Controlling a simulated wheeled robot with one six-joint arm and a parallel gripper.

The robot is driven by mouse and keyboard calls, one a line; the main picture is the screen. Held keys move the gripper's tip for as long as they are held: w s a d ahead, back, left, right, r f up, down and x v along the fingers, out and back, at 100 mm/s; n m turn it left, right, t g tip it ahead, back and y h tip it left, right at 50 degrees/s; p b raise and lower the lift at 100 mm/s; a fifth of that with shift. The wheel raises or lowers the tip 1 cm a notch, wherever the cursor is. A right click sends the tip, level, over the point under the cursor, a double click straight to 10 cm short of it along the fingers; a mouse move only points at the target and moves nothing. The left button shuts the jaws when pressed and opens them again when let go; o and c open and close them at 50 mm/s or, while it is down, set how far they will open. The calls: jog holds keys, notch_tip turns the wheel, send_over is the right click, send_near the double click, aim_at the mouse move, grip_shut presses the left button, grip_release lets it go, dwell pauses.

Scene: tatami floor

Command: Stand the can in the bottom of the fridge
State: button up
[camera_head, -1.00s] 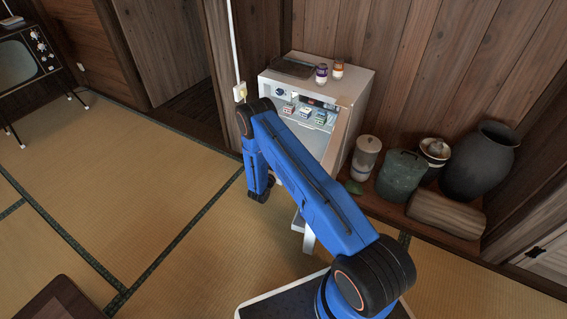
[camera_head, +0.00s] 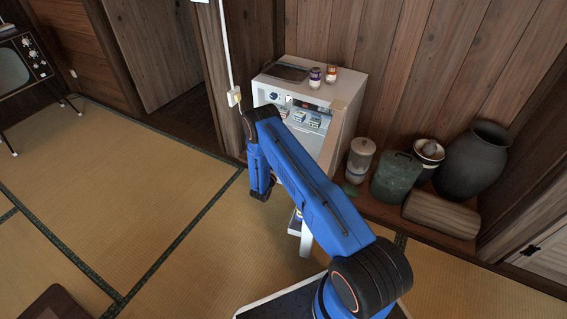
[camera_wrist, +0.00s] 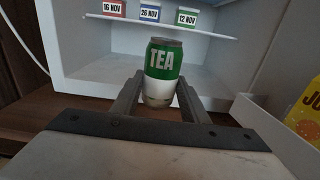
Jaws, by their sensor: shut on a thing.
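The can, green and white with "TEA" on it, stands upright between the fingers in the wrist view (camera_wrist: 163,66). My gripper (camera_wrist: 160,88) is shut on it. The open fridge (camera_wrist: 76,45) is straight ahead, and the can shows against its empty bottom compartment; I cannot tell whether the can is past the front edge. In the head view the white fridge (camera_head: 345,84) stands against the wooden wall, and my arm hides its lower part, the can and the gripper's fingers.
A fridge shelf (camera_wrist: 205,32) with several dated cartons is above the can. The open door (camera_wrist: 262,122) is at the right, with a yellow juice item (camera_wrist: 309,118) in it. Two small jars (camera_head: 315,77) stand on top. Pots and a log (camera_head: 440,213) are right of the fridge.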

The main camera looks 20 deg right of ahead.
jog(key=shift+w+d+f, duration=0.2)
jog(key=shift+w+d, duration=0.25)
jog(key=shift+d, duration=0.15)
jog(key=shift+w+d+f, duration=0.2)
jog(key=shift+w+d, duration=0.25)
jog(key=shift+d, duration=0.1)
jog(key=shift+x, duration=6)
jog(key=shift+f+x, duration=0.2)
jog(key=shift+x, duration=0.85)
jog(key=shift+f+x, duration=0.15)
jog(key=shift+x, duration=0.85)
jog(key=o, duration=1.3)
